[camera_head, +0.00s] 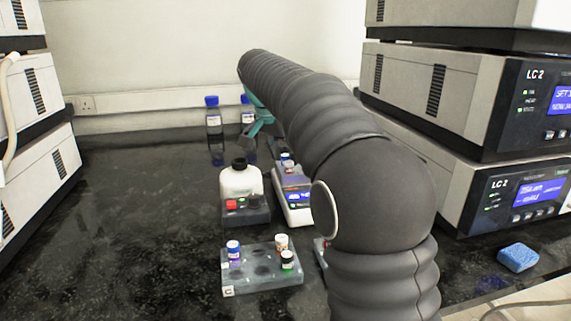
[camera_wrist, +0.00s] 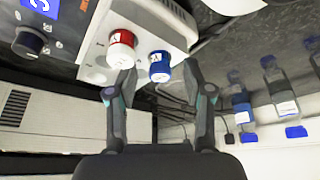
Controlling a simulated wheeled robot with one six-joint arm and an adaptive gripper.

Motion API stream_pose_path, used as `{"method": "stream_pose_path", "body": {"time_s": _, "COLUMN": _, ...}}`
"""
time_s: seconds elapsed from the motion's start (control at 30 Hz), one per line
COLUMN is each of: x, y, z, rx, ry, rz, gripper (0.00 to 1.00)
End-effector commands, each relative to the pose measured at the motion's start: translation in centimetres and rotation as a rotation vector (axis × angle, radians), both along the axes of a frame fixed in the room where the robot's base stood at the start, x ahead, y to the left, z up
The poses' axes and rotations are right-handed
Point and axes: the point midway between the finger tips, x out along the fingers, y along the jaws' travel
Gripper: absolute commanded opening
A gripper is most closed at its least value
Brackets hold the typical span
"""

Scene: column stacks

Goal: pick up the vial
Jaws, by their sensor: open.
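Two vials stand on a white device with a display: a blue-capped vial (camera_wrist: 159,67) and a red-capped vial (camera_wrist: 121,50) in the wrist view. In the head view they show small behind the device's display, partly hidden by my arm. My gripper (camera_wrist: 161,74) is open, its two fingers apart, with the blue-capped vial appearing between the fingertips. The red-capped vial appears just beyond the left finger. Whether the fingers touch either vial cannot be told. In the head view my gripper (camera_head: 251,136) is partly hidden by my arm.
A white bottle (camera_head: 240,181) stands behind a block with a red button. Blue-capped bottles (camera_head: 214,127) stand at the back. LC instruments flank both sides. The bench's left part is clear.

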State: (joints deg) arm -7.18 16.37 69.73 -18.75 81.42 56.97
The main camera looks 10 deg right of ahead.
Motion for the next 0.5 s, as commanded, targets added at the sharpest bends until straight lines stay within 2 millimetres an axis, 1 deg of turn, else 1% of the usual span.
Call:
{"method": "stream_pose_path", "body": {"time_s": 0.1, "x": 0.00, "y": 0.01, "z": 0.02, "rx": 0.000, "ry": 0.000, "rz": 0.000, "gripper": 0.51}}
{"method": "stream_pose_path", "body": {"time_s": 0.13, "x": 0.00, "y": 0.01, "z": 0.02, "rx": 0.000, "ry": 0.000, "rz": 0.000, "gripper": 0.49}}
{"method": "stream_pose_path", "body": {"time_s": 0.17, "x": 0.00, "y": 0.02, "z": 0.03, "rx": 0.000, "ry": 0.000, "rz": 0.000, "gripper": 0.41}}
{"method": "stream_pose_path", "body": {"time_s": 0.2, "x": 0.00, "y": 0.02, "z": 0.03, "rx": 0.000, "ry": 0.000, "rz": 0.000, "gripper": 0.31}}
{"method": "stream_pose_path", "body": {"time_s": 0.27, "x": 0.00, "y": 0.02, "z": 0.04, "rx": 0.000, "ry": 0.000, "rz": 0.000, "gripper": 0.16}}
{"method": "stream_pose_path", "body": {"time_s": 0.3, "x": 0.00, "y": 0.02, "z": 0.04, "rx": 0.000, "ry": 0.000, "rz": 0.000, "gripper": 0.06}}
{"method": "stream_pose_path", "body": {"time_s": 0.33, "x": 0.01, "y": 0.02, "z": 0.04, "rx": 0.000, "ry": 0.000, "rz": 0.000, "gripper": 0.03}}
{"method": "stream_pose_path", "body": {"time_s": 0.5, "x": 0.00, "y": 0.03, "z": 0.05, "rx": 0.000, "ry": 0.000, "rz": 0.000, "gripper": 0.03}}
